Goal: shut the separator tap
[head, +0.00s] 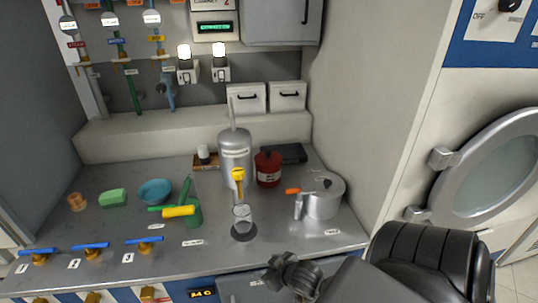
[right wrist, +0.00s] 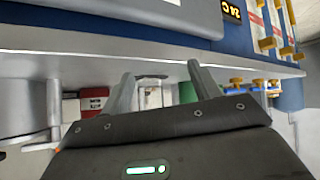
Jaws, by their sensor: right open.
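A tall grey cylinder (head: 235,158) with an unreadable label stands at the middle of the steel counter. In front of it is a tap with an upright yellow handle (head: 238,176). A clear glass (head: 241,214) stands below the handle, over a dark round opening. A squat steel pot (head: 322,200) to the right has an orange lever (head: 292,191). I cannot read which is the separator. My right gripper (head: 284,274) is at the counter's front edge, apart from these; its fingers (right wrist: 160,86) are open and empty in the right wrist view. My left gripper is not in view.
A red can (head: 268,168) stands between cylinder and pot. A green can (head: 192,213) with a yellow handle, a blue bowl (head: 155,191) and a green sponge (head: 113,198) are left. Blue-handled valves (head: 90,246) line the front left. A wall closes the right side.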

